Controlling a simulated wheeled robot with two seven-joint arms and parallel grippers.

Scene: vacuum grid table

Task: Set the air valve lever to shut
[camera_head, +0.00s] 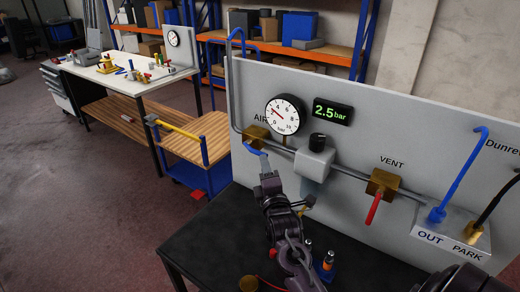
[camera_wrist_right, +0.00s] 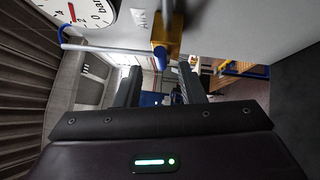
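The air valve (camera_head: 256,133) is a brass block on the grey panel under the "AIR" label. Its short blue lever (camera_head: 251,150) hangs below it, slanting down to the right. My right gripper (camera_head: 266,165) is just below the valve, its tips close to the lever. In the right wrist view, my right gripper's fingers (camera_wrist_right: 160,80) stand apart, with the brass valve (camera_wrist_right: 167,34) ahead and the blue lever end (camera_wrist_right: 162,60) near the gap. I cannot tell whether they touch it. My left gripper is not in view.
A dial gauge (camera_head: 284,114) and a 2.5 bar display (camera_head: 332,112) are above. A grey regulator (camera_head: 315,157) and a vent valve (camera_head: 382,183) with a red lever are to the right. Small items stand on the black table (camera_head: 215,235) by my right arm.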

